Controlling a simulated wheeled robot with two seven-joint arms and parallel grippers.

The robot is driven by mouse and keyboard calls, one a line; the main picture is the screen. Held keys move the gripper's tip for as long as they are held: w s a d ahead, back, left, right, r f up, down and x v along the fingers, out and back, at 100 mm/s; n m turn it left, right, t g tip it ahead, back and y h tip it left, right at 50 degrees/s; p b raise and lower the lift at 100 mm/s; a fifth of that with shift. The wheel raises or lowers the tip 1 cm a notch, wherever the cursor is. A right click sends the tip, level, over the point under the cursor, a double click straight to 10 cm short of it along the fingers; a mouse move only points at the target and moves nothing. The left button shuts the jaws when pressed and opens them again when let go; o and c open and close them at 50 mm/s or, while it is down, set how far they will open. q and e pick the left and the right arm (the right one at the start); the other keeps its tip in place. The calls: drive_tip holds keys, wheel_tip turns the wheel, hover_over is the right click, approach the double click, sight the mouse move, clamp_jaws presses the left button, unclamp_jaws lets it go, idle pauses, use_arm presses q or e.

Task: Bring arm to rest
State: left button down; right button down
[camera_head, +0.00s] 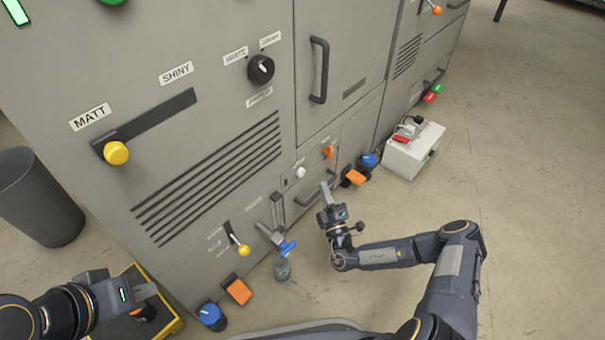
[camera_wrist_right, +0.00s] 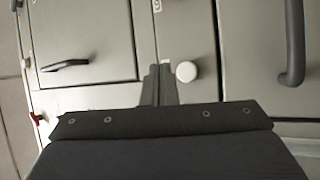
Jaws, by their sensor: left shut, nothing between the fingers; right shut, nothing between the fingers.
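My right gripper (camera_head: 327,192) is shut and empty in the head view, in front of the lower part of the grey laminator cabinet (camera_head: 230,60). Its closed fingers (camera_wrist_right: 160,85) also show in the right wrist view, pointing at the cabinet front beside a white round knob (camera_wrist_right: 187,72). I cannot tell whether they touch the panel. The right arm reaches in from the lower right, bent at the elbow. My left gripper (camera_head: 140,290) is shut and empty at the lower left of the head view, over a yellow-edged black platform (camera_head: 168,327).
The cabinet carries a yellow slider knob (camera_head: 116,153), a black dial (camera_head: 260,69) and a black handle (camera_head: 319,70). A blue valve handle (camera_head: 287,248) sticks out low down. A dark bin (camera_head: 38,198) stands left. A white box (camera_head: 413,150) sits on the floor. Floor at right is clear.

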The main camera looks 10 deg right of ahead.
idle(0.3)
drive_tip(key=s+a+r+n+g+y, duration=0.2)
drive_tip(key=a+r+n+g+y, duration=0.1)
drive_tip(key=r+n+y, duration=0.5)
drive_tip(key=s+a+r+n+g+y, duration=0.1)
drive_tip(key=a+r+n+g+y, duration=0.25)
drive_tip(key=r+n+y, duration=0.5)
drive_tip(key=s+a+r+n+g, duration=0.2)
drive_tip(key=s+r+n+g, duration=0.15)
drive_tip(key=n+g, duration=0.35)
drive_tip(key=s+a+r+n+g, duration=0.15)
drive_tip(key=s+n+g, duration=0.35)
drive_tip(key=n, duration=0.5)
drive_tip(key=s+d+r+n+t+h, duration=0.1)
drive_tip(key=s+d+r+n+h, duration=0.1)
drive_tip(key=s+d+n+h, duration=0.4)
drive_tip(key=s+d+r+n+t+h, duration=0.1)
drive_tip(key=s+d+r+n+h, duration=0.2)
drive_tip(key=s+n, duration=0.55)
drive_tip(key=s+d+r+n+t+h, duration=0.1)
drive_tip(key=s+d+n+h, duration=0.3)
drive_tip(key=s+n+h, duration=0.3)
wheel_tip(320, 180, up, 38)
drive_tip(key=m+p, duration=0.1)
drive_tip(key=p, duration=3.7)
drive_tip(key=shift+s+a+f+g, duration=0.15)
drive_tip(key=shift+s+f+g, duration=0.15)
drive_tip(key=shift+g, duration=0.15)
